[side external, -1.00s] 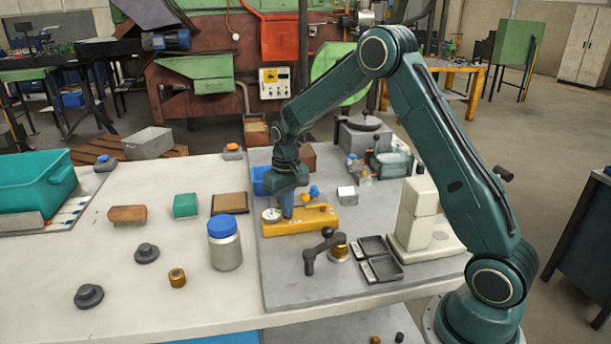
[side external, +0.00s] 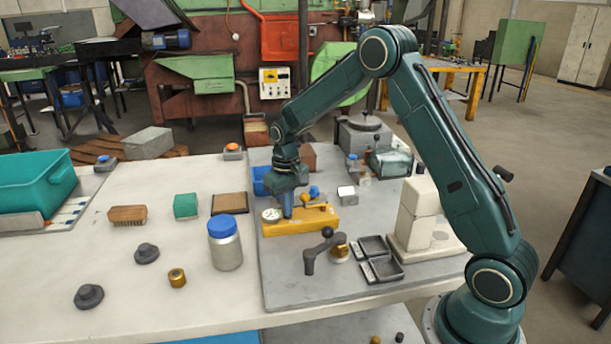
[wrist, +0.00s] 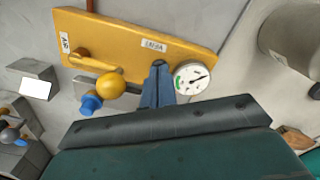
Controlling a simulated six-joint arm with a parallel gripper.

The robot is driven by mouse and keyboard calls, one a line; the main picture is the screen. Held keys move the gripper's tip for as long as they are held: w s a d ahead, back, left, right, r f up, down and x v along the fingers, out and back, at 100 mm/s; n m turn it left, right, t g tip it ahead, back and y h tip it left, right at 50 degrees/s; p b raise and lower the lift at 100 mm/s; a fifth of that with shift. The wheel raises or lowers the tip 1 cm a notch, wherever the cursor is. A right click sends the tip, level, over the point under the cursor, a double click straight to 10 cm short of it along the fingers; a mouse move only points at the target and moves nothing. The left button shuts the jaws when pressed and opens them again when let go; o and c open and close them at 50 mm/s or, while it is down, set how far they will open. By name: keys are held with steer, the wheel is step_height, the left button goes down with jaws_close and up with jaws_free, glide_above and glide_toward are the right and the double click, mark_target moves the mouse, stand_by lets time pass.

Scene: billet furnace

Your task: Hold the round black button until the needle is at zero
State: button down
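A yellow block (side external: 312,221) lies on the grey plate. In the wrist view the block (wrist: 120,35) carries a round white gauge (wrist: 191,78) at one end, which also shows in the side view (side external: 271,215). The needle points to the right and slightly up, away from the green arc on the left; its reading is too small to tell. My gripper (wrist: 158,66) has its blue fingers together, tips at the block's edge beside the gauge. A dark bit shows at the tips, perhaps the round black button, mostly hidden. I cannot tell whether it is pressed.
A yellow ball knob (wrist: 110,85) and a blue knob (wrist: 91,102) stand beside the block. A crank handle (side external: 318,248) and black trays (side external: 378,258) are in front. A blue-lidded jar (side external: 225,243) stands left on the pale table.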

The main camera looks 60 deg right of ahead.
steer(key=shift+r, duration=0.85)
steer(key=shift+r, duration=0.1)
steer(key=shift+r, duration=2.35)
steer(key=shift+r, duration=0.15)
